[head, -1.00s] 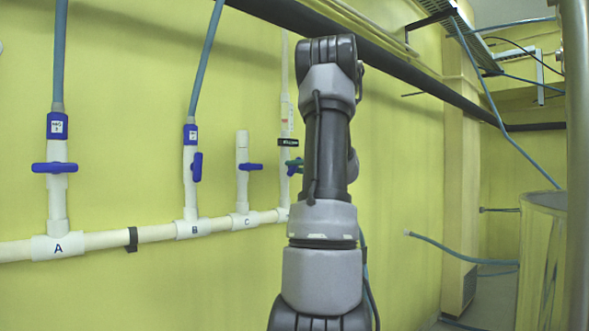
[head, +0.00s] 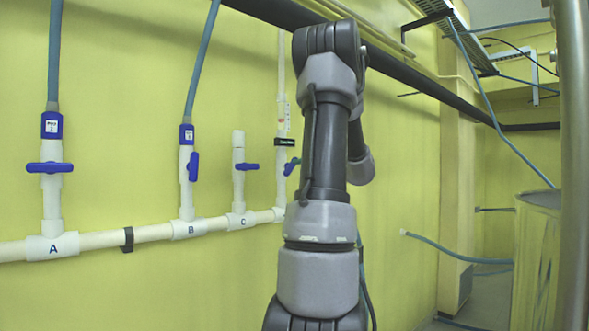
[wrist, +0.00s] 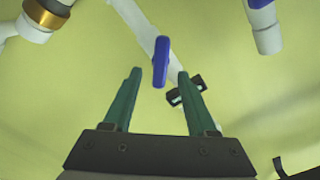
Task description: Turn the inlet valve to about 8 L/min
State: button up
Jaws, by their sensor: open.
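The inlet valve's blue handle (head: 291,166) is on the white vertical pipe right of branch C, partly hidden behind my arm. The handle is tilted in the head view. In the wrist view the blue handle (wrist: 161,62) shows between the green fingertips of my gripper (wrist: 160,76), with space on both sides. My gripper is open and holds nothing; how deep the handle sits between the fingers I cannot tell. A small black display (head: 285,142) with green text, too small to read, is above the handle. It also shows in the wrist view (wrist: 186,90), behind the right finger.
Blue valve handles on branch A (head: 50,168), branch B (head: 193,167) and branch C (head: 247,167) stand to the left along the white pipe (head: 95,241). A dark pipe (head: 425,82) runs across the upper wall. A drum (head: 535,250) stands at the right.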

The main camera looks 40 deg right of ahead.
jog(key=s, duration=0.4)
jog(key=shift+s+d, duration=0.15)
dwell(0.6)
jog(key=s+a+f+n+g+y, duration=0.1)
jog(key=a+f+g+y, duration=0.2)
jog(key=a, duration=1.2)
jog(key=s+a+f+n+g+y, duration=0.1)
jog(key=s+a+n+g+y, duration=0.3)
jog(key=a, duration=1.1)
jog(key=s+a+f+m+g+h, duration=0.1)
jog(key=s+a+f+g+h, duration=0.3)
jog(key=s+a, duration=0.6)
jog(key=shift+s+a+f+m+h, duration=0.35)
jog(key=shift+s+f+h, duration=0.25)
jog(key=shift+s+h, duration=0.55)
jog(key=shift+s, duration=0.1)
